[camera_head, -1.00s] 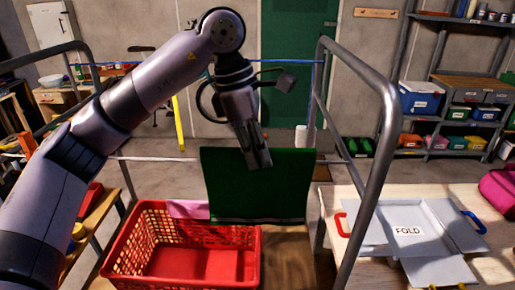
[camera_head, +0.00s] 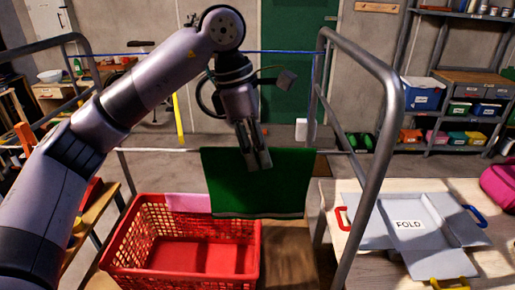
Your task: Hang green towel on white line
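The green towel (camera_head: 230,185) hangs upright with a nearly straight top edge level with the white line (camera_head: 175,150). The line shows on both sides of it and is hidden behind or under the towel. My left gripper (camera_head: 259,166) points down, its fingertips over the upper part of the towel. A narrow gap seems to show between the fingers, but I cannot tell whether cloth is between them. My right gripper is not in view.
A red basket (camera_head: 118,248) stands in front, with a pink cloth (camera_head: 188,203) at its back. Grey metal frame posts (camera_head: 385,130) flank the lines. A blue line (camera_head: 285,52) runs farther back. A folding board (camera_head: 440,262) lies on the right table.

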